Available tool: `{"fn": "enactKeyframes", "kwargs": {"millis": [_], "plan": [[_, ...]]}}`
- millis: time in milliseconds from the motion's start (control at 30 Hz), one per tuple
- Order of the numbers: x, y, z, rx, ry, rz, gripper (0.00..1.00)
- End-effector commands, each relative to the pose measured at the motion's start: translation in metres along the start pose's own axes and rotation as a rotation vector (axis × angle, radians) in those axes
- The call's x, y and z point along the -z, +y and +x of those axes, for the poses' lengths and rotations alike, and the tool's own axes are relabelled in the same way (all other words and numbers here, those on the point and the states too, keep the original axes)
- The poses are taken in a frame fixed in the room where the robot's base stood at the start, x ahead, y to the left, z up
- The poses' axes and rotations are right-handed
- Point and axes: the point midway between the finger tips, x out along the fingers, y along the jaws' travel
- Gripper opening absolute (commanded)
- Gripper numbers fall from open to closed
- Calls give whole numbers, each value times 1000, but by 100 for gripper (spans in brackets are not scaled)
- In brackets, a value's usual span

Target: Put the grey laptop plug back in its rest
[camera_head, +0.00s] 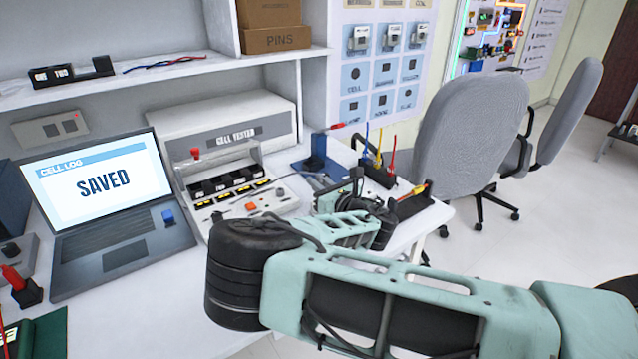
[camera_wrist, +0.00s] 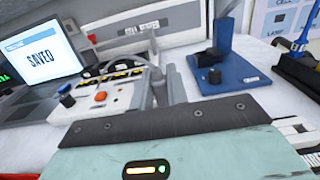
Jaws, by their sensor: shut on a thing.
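My gripper (camera_wrist: 163,88) is shut at the right front of the cell tester, above the bench. It is shut on a small grey piece that looks like the laptop plug, mostly hidden between the fingers. A grey cable (camera_wrist: 112,62) arches towards it over the tester's front panel. In the head view my gripper (camera_head: 318,181) is small, just in front of a blue stand (camera_head: 300,166) with a dark upright block. In the wrist view this stand (camera_wrist: 235,82) is to the right of the fingers, apart from them. I cannot tell for sure which part is the plug's rest. The laptop (camera_head: 125,245) stands open, showing "SAVED".
The cell tester (camera_head: 228,118) has a raised handle frame and several cells in its front bay. Dark holders with coloured leads (camera_head: 380,172) stand right of the blue stand. A red-topped dark block (camera_head: 27,292) is at the far left.

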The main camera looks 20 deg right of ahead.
Motion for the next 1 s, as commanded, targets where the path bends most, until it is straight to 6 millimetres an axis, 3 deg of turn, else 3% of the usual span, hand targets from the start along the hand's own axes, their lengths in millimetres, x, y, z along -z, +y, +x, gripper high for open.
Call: {"fn": "enactKeyframes", "kwargs": {"millis": [1000], "plan": [[11,0,0,0,0,1,0]]}}
